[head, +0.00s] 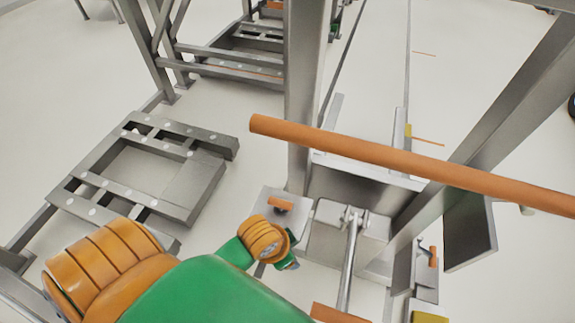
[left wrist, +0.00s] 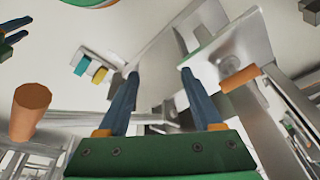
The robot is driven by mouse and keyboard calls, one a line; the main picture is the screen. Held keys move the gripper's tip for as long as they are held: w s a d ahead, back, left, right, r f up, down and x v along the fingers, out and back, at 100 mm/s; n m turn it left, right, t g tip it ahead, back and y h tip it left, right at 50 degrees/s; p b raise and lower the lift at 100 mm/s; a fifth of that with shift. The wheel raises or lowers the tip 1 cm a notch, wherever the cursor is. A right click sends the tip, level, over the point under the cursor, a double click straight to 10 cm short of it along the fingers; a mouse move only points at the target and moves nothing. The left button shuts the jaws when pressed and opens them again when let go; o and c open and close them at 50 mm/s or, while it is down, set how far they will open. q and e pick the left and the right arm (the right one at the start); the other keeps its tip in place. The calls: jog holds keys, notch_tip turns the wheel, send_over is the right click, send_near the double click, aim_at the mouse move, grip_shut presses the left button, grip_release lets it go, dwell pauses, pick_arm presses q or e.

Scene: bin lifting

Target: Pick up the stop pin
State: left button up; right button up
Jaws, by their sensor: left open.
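An orange-handled pin (head: 281,203), which looks like the stop pin, sits at a light metal plate (head: 268,196) in the head view. My left gripper (head: 290,264) is just below it there, mostly hidden behind my orange wrist. In the left wrist view my left gripper (left wrist: 159,73) has its two blue fingers well apart, with nothing between them. An orange cylinder (left wrist: 240,98), probably the pin's handle, is right of the right finger, against grey metal. The pin's shaft is hidden. Two small blue prongs (left wrist: 14,31) at the left edge may be my right gripper.
A long orange bar (head: 400,158) crosses above the metal frame. A steel post (head: 302,95) stands behind the pin. A lever rod (head: 349,262) and another orange handle (head: 433,256) are to the right. A low grey frame (head: 165,128) lies left on open floor.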

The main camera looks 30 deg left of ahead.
pick_arm(q)
jog(key=w+d+m, duration=0.2)
jog(key=w+m, duration=0.1)
jog(key=m, duration=0.1)
jog(key=m+g+y, duration=0.2)
jog(key=m+y, duration=0.4)
send_near(281, 203)
notch_tip(281, 203, down, 3)
jog(key=b+x, duration=0.1)
jog(key=x, duration=0.4)
jog(key=a+b+x, duration=0.1)
jog(key=x, duration=0.1)
jog(key=shift+w+a+r+b, duration=0.1)
jog(key=shift+w+a+b, duration=0.1)
jog(key=shift+b, duration=0.15)
grip_shut()
